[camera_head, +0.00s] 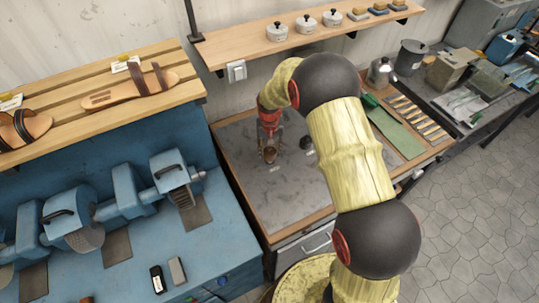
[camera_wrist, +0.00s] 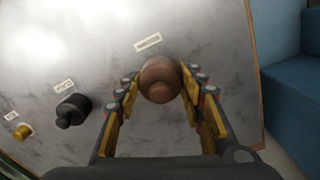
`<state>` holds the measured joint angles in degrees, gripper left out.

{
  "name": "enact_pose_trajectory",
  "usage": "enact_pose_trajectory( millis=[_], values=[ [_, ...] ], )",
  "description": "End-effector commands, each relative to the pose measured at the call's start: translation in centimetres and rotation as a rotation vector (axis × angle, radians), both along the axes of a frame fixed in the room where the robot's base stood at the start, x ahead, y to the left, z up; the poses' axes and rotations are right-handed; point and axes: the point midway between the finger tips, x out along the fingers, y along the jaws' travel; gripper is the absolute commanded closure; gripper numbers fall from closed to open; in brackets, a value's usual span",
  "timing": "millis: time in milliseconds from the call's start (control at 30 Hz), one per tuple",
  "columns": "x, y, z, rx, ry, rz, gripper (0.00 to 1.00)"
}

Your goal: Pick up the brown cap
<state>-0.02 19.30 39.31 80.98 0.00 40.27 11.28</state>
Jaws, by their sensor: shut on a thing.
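The brown cap (camera_wrist: 160,82) is a round, stepped piece between the two fingers of my gripper (camera_wrist: 161,90) in the wrist view. The fingers touch it on both sides, so my gripper is shut on it. In the head view my gripper (camera_head: 269,146) points down over the grey worktop, with the brown cap (camera_head: 270,155) at its tips. I cannot tell whether the cap touches the worktop or is slightly above it.
A black cap (camera_wrist: 73,110) and a small brass piece (camera_wrist: 24,131) stand left of the brown cap in the wrist view, each by a label. The grey worktop (camera_head: 285,205) is clear in front. Blue machines (camera_head: 75,218) stand left; a shelf with white pots (camera_head: 305,24) hangs above.

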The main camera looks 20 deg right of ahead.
Motion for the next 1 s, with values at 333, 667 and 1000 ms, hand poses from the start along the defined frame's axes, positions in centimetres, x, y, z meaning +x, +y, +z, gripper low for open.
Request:
enact_pose_trajectory(
  millis=[333,667,1000],
  values=[
    [-6.2,0.4,6.1,0.000,0.001,0.001,0.80],
    [-11.8,0.7,8.5,0.000,0.001,0.001,0.80],
    [-13.6,0.9,9.8,0.000,0.002,0.000,0.80]
  ],
)
